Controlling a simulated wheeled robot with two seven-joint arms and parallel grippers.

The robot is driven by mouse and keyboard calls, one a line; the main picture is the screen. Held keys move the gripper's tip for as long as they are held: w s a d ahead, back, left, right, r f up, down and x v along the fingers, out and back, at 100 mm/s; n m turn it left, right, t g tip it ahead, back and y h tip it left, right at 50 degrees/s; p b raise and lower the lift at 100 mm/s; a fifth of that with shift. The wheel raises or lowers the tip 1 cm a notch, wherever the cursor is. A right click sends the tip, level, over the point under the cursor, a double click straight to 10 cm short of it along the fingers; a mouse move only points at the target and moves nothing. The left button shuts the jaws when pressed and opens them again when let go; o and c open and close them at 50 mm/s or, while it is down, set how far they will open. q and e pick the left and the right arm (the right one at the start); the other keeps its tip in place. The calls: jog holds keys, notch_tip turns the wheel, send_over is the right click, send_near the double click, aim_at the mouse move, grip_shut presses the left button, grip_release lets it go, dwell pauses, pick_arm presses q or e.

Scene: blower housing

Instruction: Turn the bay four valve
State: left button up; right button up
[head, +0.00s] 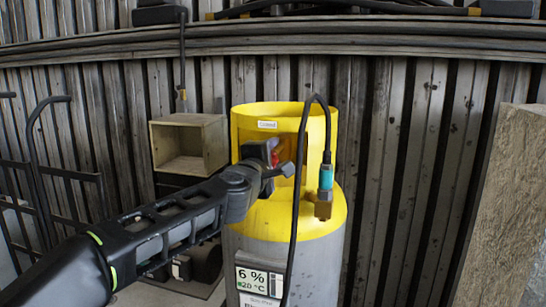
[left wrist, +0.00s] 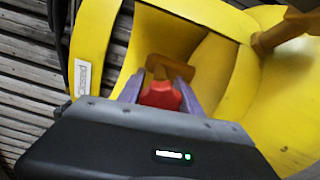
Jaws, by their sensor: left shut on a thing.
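A grey gas cylinder (head: 300,262) with a yellow top and collar stands upright in the middle of the head view. The red valve handle (left wrist: 160,94) sits inside the opening of the yellow collar (left wrist: 97,35), on a brass-coloured stem (left wrist: 170,66). My left gripper (head: 272,165) reaches into the collar opening from the left. In the left wrist view its two fingers lie on either side of the red handle and are shut on it. In the head view the gripper hides most of the handle. My right gripper is not in view.
A black cable loops over the collar to a teal connector (head: 326,178) with a brass fitting (head: 323,205). A wooden box (head: 188,144) hangs behind to the left. A hand truck (head: 42,170) stands at far left. A wooden post (head: 505,210) stands at right.

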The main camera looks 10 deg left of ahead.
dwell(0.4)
pick_arm(q)
jog(key=o, duration=1.4)
jog(key=shift+c, duration=0.2)
jog(key=shift+s, duration=0.1)
jog(key=s, duration=0.7)
jog(key=shift+s+a+b, duration=0.3)
jog(key=shift+b, duration=0.1)
